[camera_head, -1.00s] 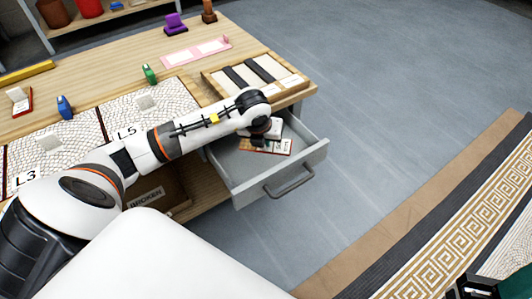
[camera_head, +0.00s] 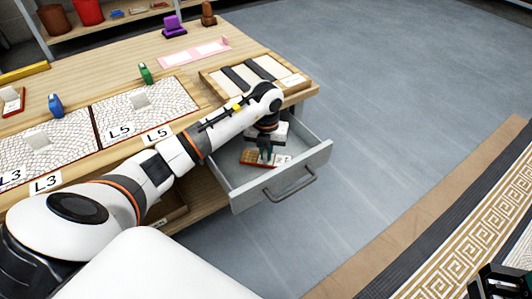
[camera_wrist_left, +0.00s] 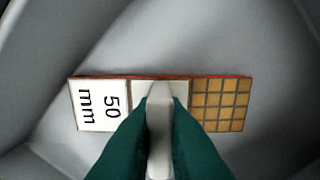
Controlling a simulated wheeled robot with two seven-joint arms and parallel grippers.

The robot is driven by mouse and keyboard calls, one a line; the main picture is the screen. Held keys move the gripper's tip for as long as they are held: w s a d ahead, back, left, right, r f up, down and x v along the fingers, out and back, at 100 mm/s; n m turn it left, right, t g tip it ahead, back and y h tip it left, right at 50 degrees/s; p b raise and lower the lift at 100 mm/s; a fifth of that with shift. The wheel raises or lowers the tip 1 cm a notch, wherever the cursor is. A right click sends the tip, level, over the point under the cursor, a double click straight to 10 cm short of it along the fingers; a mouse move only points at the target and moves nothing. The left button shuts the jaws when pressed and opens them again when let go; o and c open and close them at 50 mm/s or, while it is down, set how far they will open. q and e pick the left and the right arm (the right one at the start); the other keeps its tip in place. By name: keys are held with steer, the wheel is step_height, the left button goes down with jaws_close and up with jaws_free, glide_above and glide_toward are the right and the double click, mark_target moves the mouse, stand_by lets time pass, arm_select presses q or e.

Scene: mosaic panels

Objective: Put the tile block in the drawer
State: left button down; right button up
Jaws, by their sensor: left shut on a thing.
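The tile block (camera_head: 249,158) is a flat piece with a red edge, inside the open grey drawer (camera_head: 319,158). In the left wrist view the block (camera_wrist_left: 220,104) shows a white "50 mm" label at left and a gold tile grid at right. My left gripper (camera_head: 265,155) points down into the drawer. Its green fingers (camera_wrist_left: 160,108) are shut on the block's pale upright middle part. I cannot tell whether the block touches the drawer floor. Part of my right gripper (camera_head: 500,283) shows at the bottom right corner, its jaws unclear.
The drawer is pulled out below the wooden table (camera_head: 120,65), its handle (camera_head: 290,186) at the front. A wooden tray with dark strips (camera_head: 290,80) sits above it. Mosaic panels (camera_head: 165,95) and a blue stamp-like object (camera_head: 55,105) lie left. Floor (camera_head: 400,120) right is clear.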

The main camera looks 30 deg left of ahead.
arm_select(q)
steer(key=c, duration=1.5)
jaws_free()
steer(key=shift+f, duration=0.1)
